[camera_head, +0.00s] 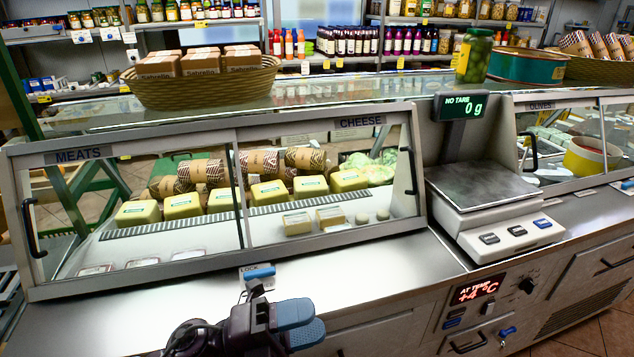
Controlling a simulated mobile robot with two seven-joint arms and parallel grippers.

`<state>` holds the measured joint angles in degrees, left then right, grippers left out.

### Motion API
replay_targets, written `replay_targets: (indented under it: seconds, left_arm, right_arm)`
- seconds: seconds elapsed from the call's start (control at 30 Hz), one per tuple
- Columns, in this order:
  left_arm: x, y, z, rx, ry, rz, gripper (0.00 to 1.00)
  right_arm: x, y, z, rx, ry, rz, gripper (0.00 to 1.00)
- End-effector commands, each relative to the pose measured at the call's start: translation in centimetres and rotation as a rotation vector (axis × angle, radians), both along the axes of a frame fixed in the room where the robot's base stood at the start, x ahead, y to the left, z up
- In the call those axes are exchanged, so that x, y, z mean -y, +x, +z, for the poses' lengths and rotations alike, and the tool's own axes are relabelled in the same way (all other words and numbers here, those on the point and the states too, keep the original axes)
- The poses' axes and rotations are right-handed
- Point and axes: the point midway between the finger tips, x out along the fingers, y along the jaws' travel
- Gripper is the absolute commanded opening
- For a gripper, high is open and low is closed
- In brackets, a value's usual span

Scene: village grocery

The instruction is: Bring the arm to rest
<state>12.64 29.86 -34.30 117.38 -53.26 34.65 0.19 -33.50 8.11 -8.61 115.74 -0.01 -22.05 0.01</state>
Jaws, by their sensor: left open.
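My left gripper (302,323) shows at the bottom centre, dark with two blue fingertips. It is open, and I see nothing held in it. The fingertips look close together from this angle. The gripper appears in front of the counter's front edge, below the blue lock handle (259,272) in the picture. I cannot tell the exact gap to the counter. My right gripper is not in view.
A glass display case (330,135) with meats and cheese stands behind the steel counter (400,262). A scale (480,187) reading 0 g is at right. A basket (205,88) and a green jar (475,55) stand on top.

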Motion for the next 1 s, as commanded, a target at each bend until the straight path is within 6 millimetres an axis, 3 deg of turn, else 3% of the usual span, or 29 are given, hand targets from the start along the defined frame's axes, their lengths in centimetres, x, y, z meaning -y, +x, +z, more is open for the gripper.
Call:
replay_targets:
  seconds: [0.17, 0.3, 0.4, 0.57, 0.7, 0.83, 1.0]
  left_arm:
    - [-4.7, 2.8, -2.5, -0.355, -0.223, 0.307, 0.47]
    - [-9.6, 3.8, -6.6, -0.640, -0.369, 0.547, 0.47]
    - [-13.4, 3.3, -10.5, -0.849, -0.461, 0.719, 0.47]
    - [-19.3, -0.1, -17.6, -1.185, -0.592, 0.979, 0.47]
    - [-22.9, -4.5, -22.8, -1.433, -0.677, 1.156, 0.47]
    - [-24.7, -8.0, -25.8, -1.591, -0.729, 1.258, 0.47]
    - [-25.6, -10.2, -27.3, -1.683, -0.760, 1.314, 0.47]
  right_arm:
    - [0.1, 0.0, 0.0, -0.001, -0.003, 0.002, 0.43]
    - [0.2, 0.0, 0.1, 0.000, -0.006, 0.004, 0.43]
    - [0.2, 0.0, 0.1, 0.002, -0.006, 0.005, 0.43]
    - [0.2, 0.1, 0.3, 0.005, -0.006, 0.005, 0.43]
    - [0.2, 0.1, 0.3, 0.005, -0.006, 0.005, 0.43]
    - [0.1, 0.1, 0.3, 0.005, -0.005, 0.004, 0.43]
    - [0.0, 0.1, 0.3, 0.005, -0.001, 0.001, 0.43]
